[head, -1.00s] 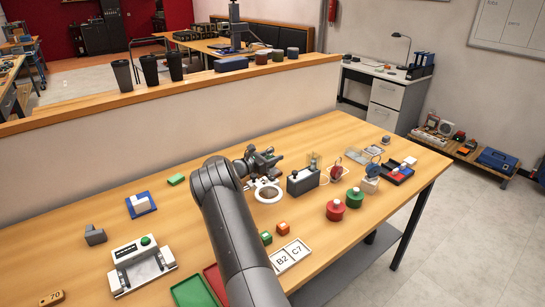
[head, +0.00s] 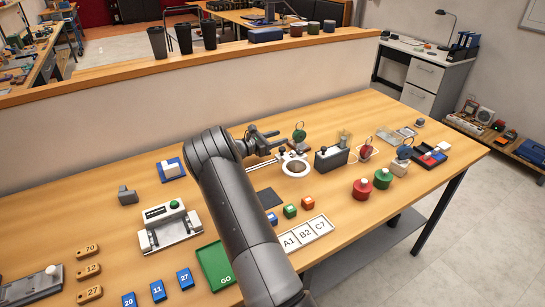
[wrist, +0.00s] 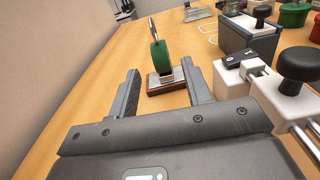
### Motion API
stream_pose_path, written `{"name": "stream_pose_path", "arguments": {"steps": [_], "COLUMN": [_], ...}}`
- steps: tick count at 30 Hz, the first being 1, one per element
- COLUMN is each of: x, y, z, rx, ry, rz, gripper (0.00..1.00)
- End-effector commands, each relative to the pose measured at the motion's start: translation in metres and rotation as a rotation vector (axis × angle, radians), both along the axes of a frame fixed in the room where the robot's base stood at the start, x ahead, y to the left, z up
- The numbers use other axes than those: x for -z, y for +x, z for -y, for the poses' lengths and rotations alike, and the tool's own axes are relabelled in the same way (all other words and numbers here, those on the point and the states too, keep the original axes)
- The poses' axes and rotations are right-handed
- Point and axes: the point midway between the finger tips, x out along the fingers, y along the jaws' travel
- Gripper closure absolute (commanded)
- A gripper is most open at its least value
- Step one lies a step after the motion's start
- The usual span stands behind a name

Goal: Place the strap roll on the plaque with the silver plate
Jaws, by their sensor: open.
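A green strap roll (wrist: 160,57) stands upright on a small dark red-brown plaque (wrist: 167,88) with a silver plate (wrist: 179,74) on its top. The roll has a thin loop above it. In the head view the green roll (head: 299,133) stands just to the right of my gripper (head: 272,137). In the wrist view my gripper (wrist: 160,72) is open, its fingers spread left and right of the line to the roll. The roll appears ahead of the fingertips, with nothing held. The roll's underside is hard to make out.
A white fixture with a black knob (wrist: 297,70) is beside the right finger. A low wall (head: 120,130) runs behind. Labelled blocks and tiles lie in front.

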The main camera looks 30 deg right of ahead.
Motion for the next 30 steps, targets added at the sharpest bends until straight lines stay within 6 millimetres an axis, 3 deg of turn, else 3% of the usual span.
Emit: {"name": "stream_pose_path", "arguments": {"steps": [5, 14, 20, 30], "x": [-0.031, -0.082, -0.115, -0.157], "y": [-0.023, -0.082, -0.130, -0.216], "z": [-0.007, -0.037, -0.071, -0.145], "rx": [0.053, 0.176, 0.269, 0.431], "ry": [0.104, 0.350, 0.538, 0.849], "rz": [0.122, 0.401, 0.611, 0.939], "gripper": [0.55, 0.55, 0.55, 0.55]}}
